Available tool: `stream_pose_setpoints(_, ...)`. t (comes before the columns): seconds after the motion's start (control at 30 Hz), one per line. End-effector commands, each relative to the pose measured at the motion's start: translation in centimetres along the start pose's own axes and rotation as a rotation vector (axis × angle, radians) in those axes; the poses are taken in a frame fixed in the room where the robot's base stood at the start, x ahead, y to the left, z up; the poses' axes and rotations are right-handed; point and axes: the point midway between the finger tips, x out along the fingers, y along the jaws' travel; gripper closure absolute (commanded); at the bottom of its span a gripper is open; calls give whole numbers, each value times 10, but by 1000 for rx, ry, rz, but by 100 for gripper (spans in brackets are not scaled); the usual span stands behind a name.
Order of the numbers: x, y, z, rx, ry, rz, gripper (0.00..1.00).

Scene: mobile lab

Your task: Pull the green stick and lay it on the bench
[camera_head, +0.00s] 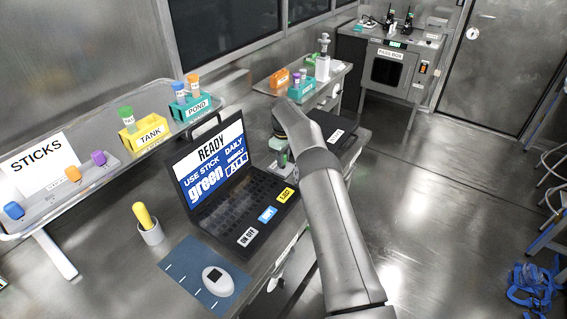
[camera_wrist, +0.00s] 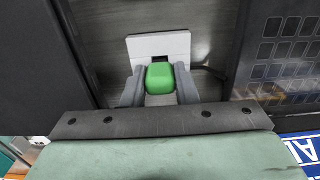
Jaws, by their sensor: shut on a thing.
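The green stick (camera_wrist: 160,77) shows in the wrist view as a rounded green block. My gripper (camera_wrist: 160,86) is shut on it, with one grey finger on each side. A light grey block (camera_wrist: 142,48) with a dark slot sits right behind the stick; I cannot tell whether the stick is still in the slot. In the head view my gripper (camera_head: 283,160) is low over the bench (camera_head: 190,225), between the laptop and a black case, mostly hidden by my arm.
The open laptop (camera_head: 222,165) reads "READY, USE STICK green". The black case (camera_head: 333,138) stands right of my gripper. The STICKS rack (camera_head: 50,205) holds blue, orange and purple sticks.

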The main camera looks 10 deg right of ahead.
Motion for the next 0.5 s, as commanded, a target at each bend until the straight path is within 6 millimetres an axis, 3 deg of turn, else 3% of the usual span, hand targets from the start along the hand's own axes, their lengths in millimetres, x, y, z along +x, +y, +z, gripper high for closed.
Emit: stream_pose_setpoints(0.5,-21,0,0,0,0,0,100)
